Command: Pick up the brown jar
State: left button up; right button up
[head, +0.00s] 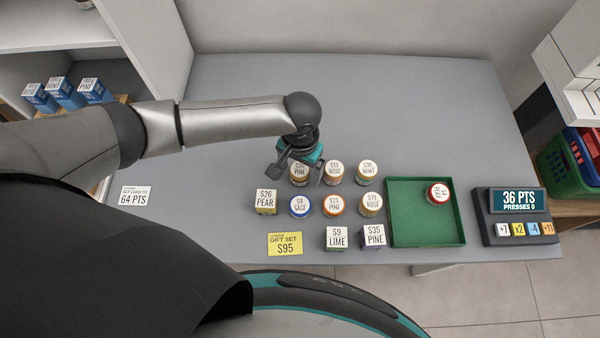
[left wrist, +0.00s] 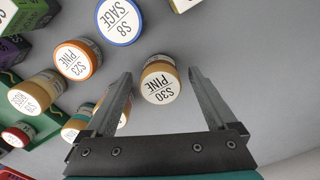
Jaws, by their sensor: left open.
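A brown jar with a white lid marked S30 PINE (head: 299,178) stands on the grey counter, at the left of the back row of jars. My left gripper (head: 301,168) is above it and partly covers it in the head view. In the left wrist view the jar (left wrist: 160,80) shows between the two spread fingertips of my left gripper (left wrist: 161,75), with a gap on each side. The gripper is open and empty. I cannot tell how far the tips are above the jar's foot. My right gripper is not in view.
Close by stand S13 ROSE (head: 333,173), S36 MINT (head: 366,173), blue-rimmed S8 SAGE (head: 300,207), orange S23 PINE (head: 333,206) and tan S19 ROSE (head: 370,205). A green tray (head: 425,236) holds a red jar (head: 437,194). The counter's back is clear.

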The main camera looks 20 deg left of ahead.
pick_arm(q)
jog(key=shift+f, duration=0.75)
jog(key=shift+c, duration=0.4)
grip_shut()
